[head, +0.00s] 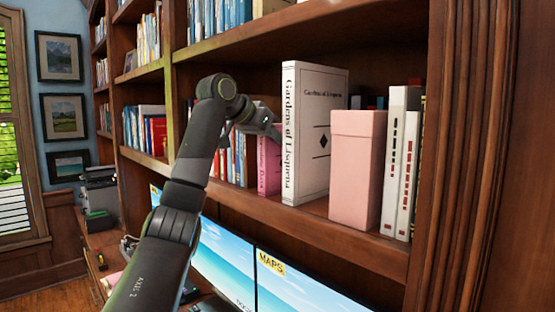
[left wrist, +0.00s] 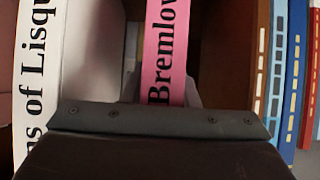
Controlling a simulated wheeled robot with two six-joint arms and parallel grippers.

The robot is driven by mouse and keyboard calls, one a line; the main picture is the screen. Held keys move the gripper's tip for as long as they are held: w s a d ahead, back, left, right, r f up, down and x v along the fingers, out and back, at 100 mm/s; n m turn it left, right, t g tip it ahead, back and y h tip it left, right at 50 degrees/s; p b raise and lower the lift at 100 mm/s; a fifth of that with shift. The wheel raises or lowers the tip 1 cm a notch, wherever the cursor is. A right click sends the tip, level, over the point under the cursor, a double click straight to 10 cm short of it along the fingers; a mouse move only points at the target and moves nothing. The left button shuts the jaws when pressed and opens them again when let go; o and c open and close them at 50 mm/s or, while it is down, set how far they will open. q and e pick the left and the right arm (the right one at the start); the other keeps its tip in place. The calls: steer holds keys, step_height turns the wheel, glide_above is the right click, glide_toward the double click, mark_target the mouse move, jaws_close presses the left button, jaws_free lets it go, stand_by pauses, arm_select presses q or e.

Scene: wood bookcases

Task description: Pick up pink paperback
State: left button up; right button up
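The pink paperback (head: 269,165) stands upright on the middle shelf, left of the thick white book (head: 314,135). My left gripper (head: 268,130) is at the upper part of the pink paperback. In the left wrist view, grey finger parts show close on both sides of the spine, low in the picture. The gripper body hides the rest of the fingers, so I cannot tell whether they press on the book. My right gripper is not in view.
A pink box (head: 356,170) and slim white books (head: 400,160) stand to the right on the same shelf. Several blue and red books (left wrist: 290,75) stand to the pink paperback's other side. Monitors (head: 225,262) stand below the shelf. A shelf board is above.

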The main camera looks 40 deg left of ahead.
arm_select(q)
jaws_close()
steer(key=shift+r, duration=0.15)
